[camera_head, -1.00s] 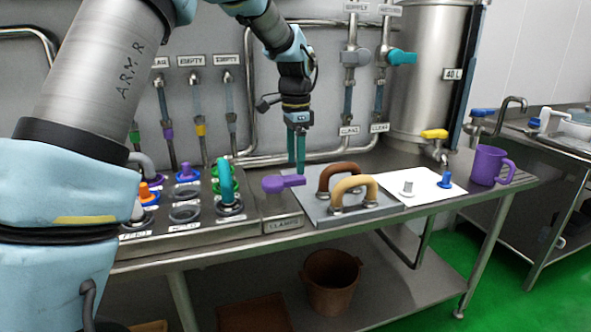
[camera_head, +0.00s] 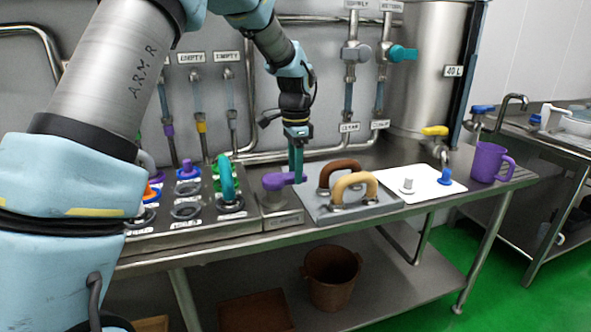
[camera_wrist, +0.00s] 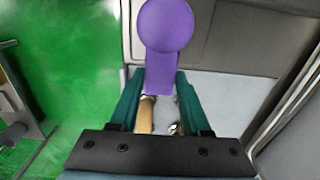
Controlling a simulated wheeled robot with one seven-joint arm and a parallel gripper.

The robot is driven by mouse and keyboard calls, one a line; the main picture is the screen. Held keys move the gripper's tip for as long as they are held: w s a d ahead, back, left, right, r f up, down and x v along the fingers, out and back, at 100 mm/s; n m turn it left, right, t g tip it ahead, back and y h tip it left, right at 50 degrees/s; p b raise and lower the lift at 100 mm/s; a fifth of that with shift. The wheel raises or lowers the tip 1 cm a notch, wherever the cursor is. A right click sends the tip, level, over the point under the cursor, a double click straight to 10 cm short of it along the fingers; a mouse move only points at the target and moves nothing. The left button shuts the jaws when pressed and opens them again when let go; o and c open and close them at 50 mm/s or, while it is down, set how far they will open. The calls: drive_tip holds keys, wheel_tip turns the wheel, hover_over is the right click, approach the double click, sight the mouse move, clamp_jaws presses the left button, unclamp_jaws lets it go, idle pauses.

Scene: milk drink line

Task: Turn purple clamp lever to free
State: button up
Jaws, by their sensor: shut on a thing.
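The purple clamp lever (camera_head: 276,181) sits on a grey metal block labelled as the clamp (camera_head: 283,218), and its arm points right in the head view. My gripper (camera_head: 297,178) points down at the lever's free end, with its teal fingers shut on it. In the wrist view the lever (camera_wrist: 168,40) shows a round purple hub at the top and a flat arm running down between the two fingers (camera_wrist: 160,100). The very tip of the lever is partly hidden by the fingers in the head view.
A rack with rings and coloured plugs (camera_head: 186,212) stands left. A white sheet (camera_head: 425,187) and purple mug (camera_head: 489,162) are farther right.

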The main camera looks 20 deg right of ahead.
clamp_jaws()
idle(0.8)
